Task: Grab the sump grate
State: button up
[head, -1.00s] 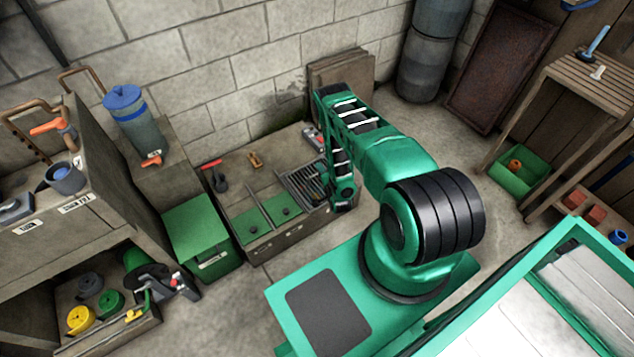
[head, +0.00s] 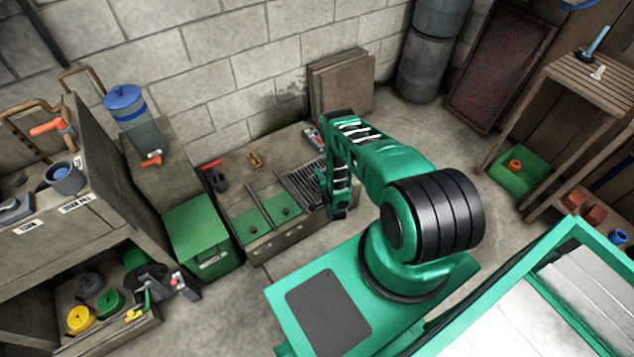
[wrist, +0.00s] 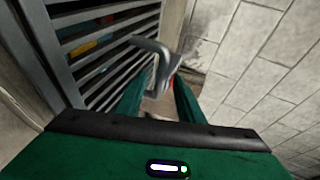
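The sump grate (head: 303,182) is a grey slatted panel at the right end of the low bench in the head view. In the wrist view the grate (wrist: 108,62) fills the left side, with colored things showing dimly between its slats. A grey bent handle (wrist: 152,46) stands out from it, just past my fingertips. My gripper (wrist: 155,92) is open, its two green fingers apart, with the handle's end showing in the gap between them. I cannot tell whether the fingers touch it. My arm hides part of the grate's right side in the head view.
Two green panels (head: 285,207) lie left of the grate. A green box (head: 203,237) stands left of the low bench. Flat boards (head: 341,82) lean on the wall behind. In the wrist view the block wall (wrist: 262,65) is to the right.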

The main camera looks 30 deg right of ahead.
jog(key=shift+x, duration=1.75)
grip_shut()
jog(key=shift+s, duration=0.1)
